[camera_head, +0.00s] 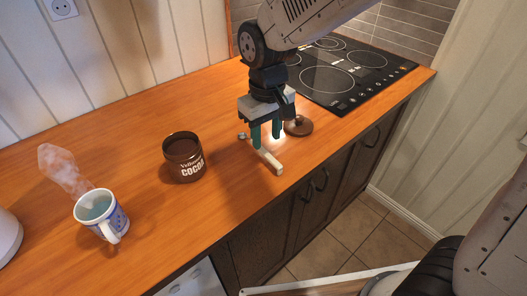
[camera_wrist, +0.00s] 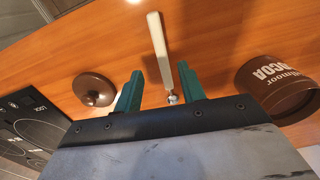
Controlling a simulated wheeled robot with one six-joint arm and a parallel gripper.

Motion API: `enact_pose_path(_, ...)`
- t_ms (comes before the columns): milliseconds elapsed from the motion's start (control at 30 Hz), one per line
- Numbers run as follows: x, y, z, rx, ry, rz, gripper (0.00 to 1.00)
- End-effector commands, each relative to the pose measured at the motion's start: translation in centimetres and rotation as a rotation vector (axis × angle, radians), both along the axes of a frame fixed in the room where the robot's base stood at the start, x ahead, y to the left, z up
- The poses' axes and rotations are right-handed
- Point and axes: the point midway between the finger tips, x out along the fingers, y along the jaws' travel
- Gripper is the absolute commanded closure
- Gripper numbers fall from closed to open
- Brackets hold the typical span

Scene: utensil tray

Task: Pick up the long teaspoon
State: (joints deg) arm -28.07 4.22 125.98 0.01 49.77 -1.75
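The long teaspoon (camera_head: 268,161) lies on the wooden counter, with a pale handle pointing toward the front edge and a small metal end beside my gripper. In the wrist view its pale handle (camera_wrist: 158,45) runs up between the fingers, and part of its metal neck shows near the gripper body; the rest is hidden there. My gripper (camera_head: 266,141) points down over the spoon with its two green fingers apart. In the wrist view the open gripper (camera_wrist: 160,80) has one finger on each side of the spoon, with gaps. I cannot tell the exact fingertip height above the counter.
A brown round lid (camera_head: 298,126) lies close to the right of my gripper. A brown cocoa tin (camera_head: 184,160) stands to the left, and a steaming blue-white mug (camera_head: 100,212) farther left. A black hob (camera_head: 335,75) is behind right. Counter between tin and spoon is clear.

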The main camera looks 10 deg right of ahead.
Motion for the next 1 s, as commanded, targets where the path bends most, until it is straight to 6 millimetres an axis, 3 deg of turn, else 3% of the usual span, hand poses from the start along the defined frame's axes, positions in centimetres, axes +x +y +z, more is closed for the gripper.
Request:
enact_pose_path(300,-0.4,0.3,-4.4,-0.001,0.003,-0.001,0.6)
enact_pose_path(600,-0.3,0.3,-4.8,0.0,0.0,-0.001,0.6)
enact_pose_path(733,-0.3,0.3,-4.8,0.0,0.0,-0.001,0.96)
enact_pose_path(767,-0.3,0.3,-4.8,0.0,0.0,-0.001,1.0)
enact_pose_path(1000,-0.3,0.3,-4.8,0.0,0.0,-0.001,1.0)
